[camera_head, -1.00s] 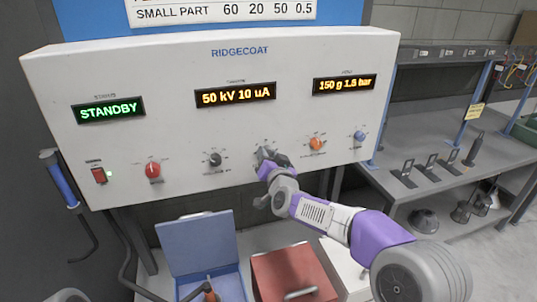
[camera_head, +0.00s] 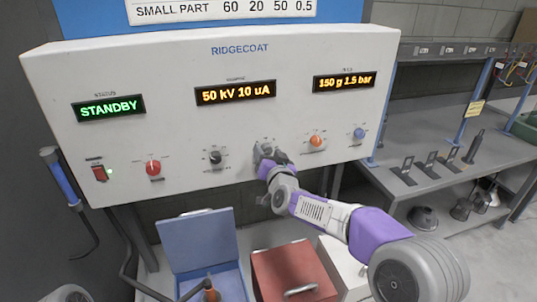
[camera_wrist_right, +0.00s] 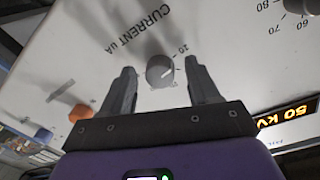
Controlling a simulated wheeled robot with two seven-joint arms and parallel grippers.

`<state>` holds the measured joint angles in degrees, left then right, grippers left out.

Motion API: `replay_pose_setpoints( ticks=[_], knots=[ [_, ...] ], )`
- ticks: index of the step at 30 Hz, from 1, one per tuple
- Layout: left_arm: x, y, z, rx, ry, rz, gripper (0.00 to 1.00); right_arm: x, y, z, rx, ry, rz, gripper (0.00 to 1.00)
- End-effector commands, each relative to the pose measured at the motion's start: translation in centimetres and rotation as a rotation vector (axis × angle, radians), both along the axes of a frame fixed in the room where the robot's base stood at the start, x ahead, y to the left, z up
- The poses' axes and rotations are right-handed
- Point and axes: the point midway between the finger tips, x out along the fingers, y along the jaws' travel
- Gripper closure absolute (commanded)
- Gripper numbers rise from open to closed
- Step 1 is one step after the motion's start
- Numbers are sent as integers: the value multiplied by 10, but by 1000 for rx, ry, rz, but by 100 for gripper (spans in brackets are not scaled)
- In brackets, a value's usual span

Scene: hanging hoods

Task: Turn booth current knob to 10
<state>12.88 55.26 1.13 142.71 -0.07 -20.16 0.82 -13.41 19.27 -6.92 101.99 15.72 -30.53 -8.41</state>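The grey booth current knob (camera_wrist_right: 160,71) is on the white Ridgecoat panel (camera_head: 120,60), below the label "CURRENT uA" in the right wrist view. Its light pointer line aims toward the "10" mark. The display (camera_head: 235,93) reads "50 kV 10 uA". My right gripper (camera_wrist_right: 164,78) is open, with one finger on each side of the knob and a visible gap to both. In the head view, my right gripper (camera_head: 270,158) is in front of the current dial and hides most of the knob. My left gripper is not in view.
A dark knob (camera_head: 215,158) and a red knob (camera_head: 153,168) are left of the gripper, with a red switch (camera_head: 99,173) farther left. An orange knob (camera_head: 316,141) and a blue knob (camera_head: 359,134) are right. A blue box (camera_head: 197,240) and red box (camera_head: 290,270) stand below.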

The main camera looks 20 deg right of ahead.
Motion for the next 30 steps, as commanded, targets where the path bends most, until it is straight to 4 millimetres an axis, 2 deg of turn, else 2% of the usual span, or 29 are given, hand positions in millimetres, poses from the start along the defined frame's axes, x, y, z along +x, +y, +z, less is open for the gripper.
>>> replay_pose_setpoints(
  ticks=[8,11,21,25,30],
  knots=[
    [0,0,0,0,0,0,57,-3,0,1,1,-2,-1,40],
    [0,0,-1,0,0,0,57,-13,0,1,2,-1,0,40],
    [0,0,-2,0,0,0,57,-63,1,3,1,-2,0,40],
    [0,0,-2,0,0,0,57,-73,1,2,0,-1,1,40],
    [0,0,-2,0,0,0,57,-76,1,2,0,0,0,40]
  ],
)
